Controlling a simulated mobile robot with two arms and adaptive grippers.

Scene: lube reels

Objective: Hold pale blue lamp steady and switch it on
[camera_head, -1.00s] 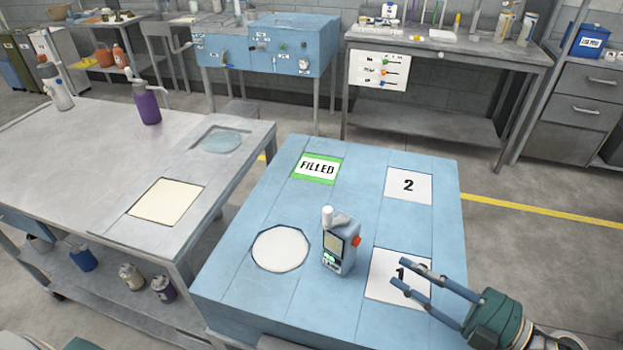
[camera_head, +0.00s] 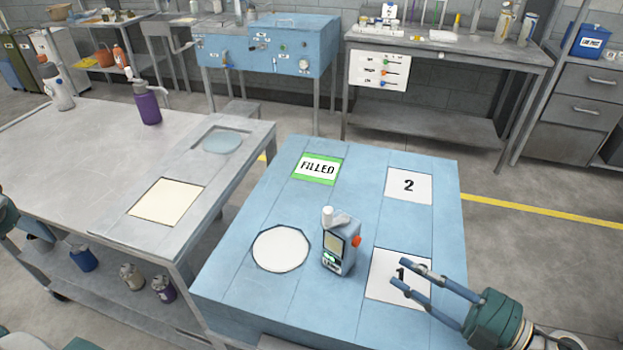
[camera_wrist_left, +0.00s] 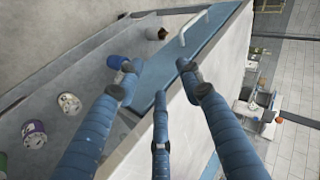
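My right gripper (camera_head: 398,272) is open and empty, to the right of the lamp over the white card marked 1 (camera_head: 385,290), not touching the lamp. My left gripper (camera_wrist_left: 160,75) is open and empty in the left wrist view, over the edge of a grey bench, away from the lamp. Only part of my left arm shows at the head view's left edge.
A white round plate (camera_head: 281,249) lies left of the lamp. The FILLED card (camera_head: 317,168) and card 2 (camera_head: 409,185) lie behind it. A grey bench (camera_head: 90,150) with a purple bottle (camera_head: 147,104) stands at left, with several cans on its lower shelf.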

